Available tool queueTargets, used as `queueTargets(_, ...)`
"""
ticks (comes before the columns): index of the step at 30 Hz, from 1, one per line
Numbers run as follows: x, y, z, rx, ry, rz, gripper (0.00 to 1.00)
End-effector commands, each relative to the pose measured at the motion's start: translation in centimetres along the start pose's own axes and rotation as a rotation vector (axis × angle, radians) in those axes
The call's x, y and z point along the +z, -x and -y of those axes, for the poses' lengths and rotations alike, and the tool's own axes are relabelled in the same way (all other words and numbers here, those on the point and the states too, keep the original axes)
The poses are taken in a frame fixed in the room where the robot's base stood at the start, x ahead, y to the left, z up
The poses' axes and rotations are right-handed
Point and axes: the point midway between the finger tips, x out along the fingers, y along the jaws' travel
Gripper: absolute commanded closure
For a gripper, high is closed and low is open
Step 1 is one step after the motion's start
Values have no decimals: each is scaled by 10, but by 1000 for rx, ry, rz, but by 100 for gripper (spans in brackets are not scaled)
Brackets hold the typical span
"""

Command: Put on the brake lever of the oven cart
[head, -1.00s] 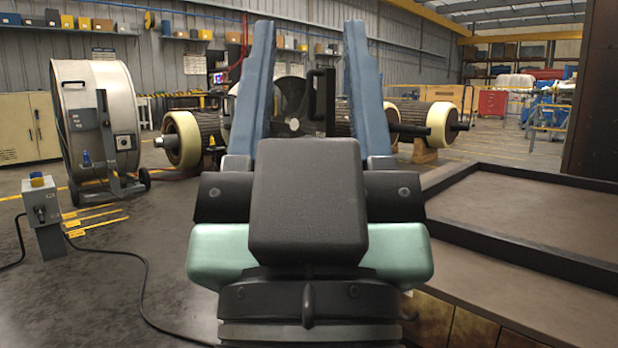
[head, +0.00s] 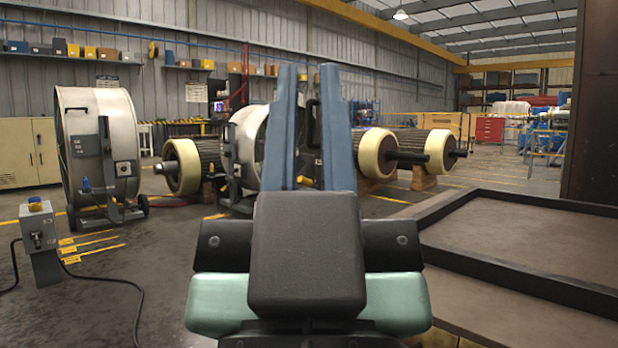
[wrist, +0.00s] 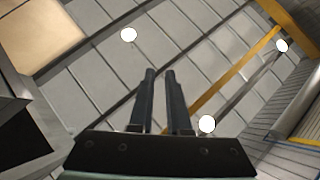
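My gripper (head: 308,70) stands upright in the middle of the head view, with its two blue fingers pointing up. The fingers are fairly close together, with a clear gap and nothing between them. In the wrist view, the gripper (wrist: 160,74) points toward the roof and touches nothing. I cannot pick out the brake lever, and I cannot tell for sure which thing is the oven cart. A broad flat bed with a raised dark rim (head: 520,262) lies at the right, beside a tall dark structure (head: 593,105).
A large wheeled drum fan (head: 100,150) stands at the left, behind a grey switch box on a post (head: 38,238) with a cable. Another drum (head: 250,140) and rotors on stands (head: 190,165) are behind my gripper. The floor at the left front is mostly clear.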

Motion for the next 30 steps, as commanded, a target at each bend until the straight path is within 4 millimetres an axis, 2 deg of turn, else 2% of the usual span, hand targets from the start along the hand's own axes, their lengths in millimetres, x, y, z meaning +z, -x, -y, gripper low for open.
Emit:
queueTargets(1,-8,-8,0,0,0,0,95)
queueTargets(2,-11,-12,0,0,0,0,100)
queueTargets(8,-47,-49,0,0,-2,0,100)
queueTargets(24,-173,-183,-2,-1,-9,1,100)
queueTargets(30,-206,-218,-2,-1,-12,1,100)
